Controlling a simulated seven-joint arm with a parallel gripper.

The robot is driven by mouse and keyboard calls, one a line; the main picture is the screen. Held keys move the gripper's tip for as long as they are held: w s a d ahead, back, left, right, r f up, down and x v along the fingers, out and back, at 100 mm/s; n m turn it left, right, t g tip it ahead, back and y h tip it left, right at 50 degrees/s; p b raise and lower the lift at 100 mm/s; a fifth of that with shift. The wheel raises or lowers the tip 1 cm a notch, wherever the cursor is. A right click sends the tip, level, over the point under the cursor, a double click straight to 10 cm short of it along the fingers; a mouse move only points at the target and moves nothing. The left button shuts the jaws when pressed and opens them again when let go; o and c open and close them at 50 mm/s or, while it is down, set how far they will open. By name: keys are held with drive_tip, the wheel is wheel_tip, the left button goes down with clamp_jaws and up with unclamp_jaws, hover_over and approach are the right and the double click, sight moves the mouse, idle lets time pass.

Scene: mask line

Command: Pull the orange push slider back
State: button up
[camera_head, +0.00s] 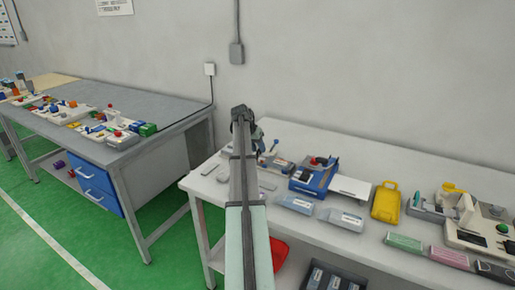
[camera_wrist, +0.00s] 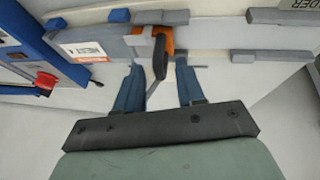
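The orange push slider (camera_wrist: 165,40) shows at upper middle in the wrist view, beside a grey block (camera_wrist: 125,46) with a white label. A dark grey rounded handle (camera_wrist: 160,58) stands in front of the orange part and hides some of it. My gripper (camera_wrist: 159,72) is open, with its two blue fingers apart, one on each side of the dark handle. The left finger is close to the handle; I cannot tell if it touches. A gap shows between the handle and the right finger. In the head view my arm covers this spot, and I cannot make out the slider.
A blue machine with a red knob (camera_wrist: 45,80) stands close on the left in the wrist view. Grey rails (camera_wrist: 240,56) run to the right. In the head view, a yellow case (camera_head: 386,201) and a white fixture (camera_head: 466,222) stand farther right on the white table (camera_head: 375,240).

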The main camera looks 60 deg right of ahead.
drive_tip(key=shift+c, duration=0.3)
clamp_jaws()
idle(0.3)
